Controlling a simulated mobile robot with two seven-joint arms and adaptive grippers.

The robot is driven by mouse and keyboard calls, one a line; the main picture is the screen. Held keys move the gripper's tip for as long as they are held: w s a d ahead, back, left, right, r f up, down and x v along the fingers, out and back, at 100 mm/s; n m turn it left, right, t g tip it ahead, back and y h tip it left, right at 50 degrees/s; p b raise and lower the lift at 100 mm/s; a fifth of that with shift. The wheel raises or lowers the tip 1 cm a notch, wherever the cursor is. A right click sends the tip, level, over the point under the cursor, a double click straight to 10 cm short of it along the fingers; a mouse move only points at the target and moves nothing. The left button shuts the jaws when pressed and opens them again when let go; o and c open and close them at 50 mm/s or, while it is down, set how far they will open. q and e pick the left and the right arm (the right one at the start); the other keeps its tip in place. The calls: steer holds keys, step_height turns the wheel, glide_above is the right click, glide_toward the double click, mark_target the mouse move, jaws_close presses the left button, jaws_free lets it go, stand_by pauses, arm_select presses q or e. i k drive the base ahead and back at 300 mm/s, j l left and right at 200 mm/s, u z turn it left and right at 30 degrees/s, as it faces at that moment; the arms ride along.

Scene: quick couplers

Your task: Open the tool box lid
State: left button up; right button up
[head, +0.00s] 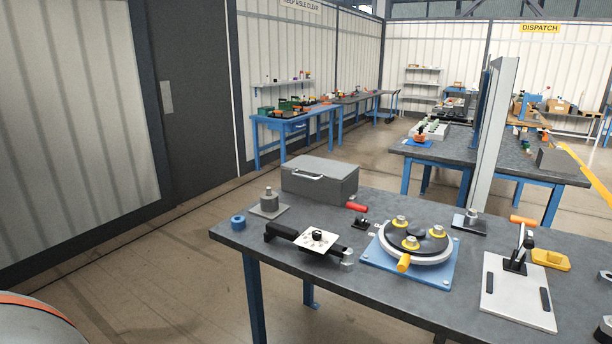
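The grey tool box (313,188) stands at the back left of the near workbench. Its lid (322,168) is shut.
The near workbench (420,300) carries a blue plate (385,265) with a round fixture (412,245), a white plate (515,300) with a clamp, a red-handled tool (356,208) and a metal weight (269,202). A tall pale post (492,150) rises behind. Floor at left is clear.

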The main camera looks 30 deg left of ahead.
mark_target(332, 170)
steer(key=i+j, duration=0.1)
steer(key=j, duration=0.75)
steer(key=i+j, duration=0.15)
steer(key=j, duration=0.3)
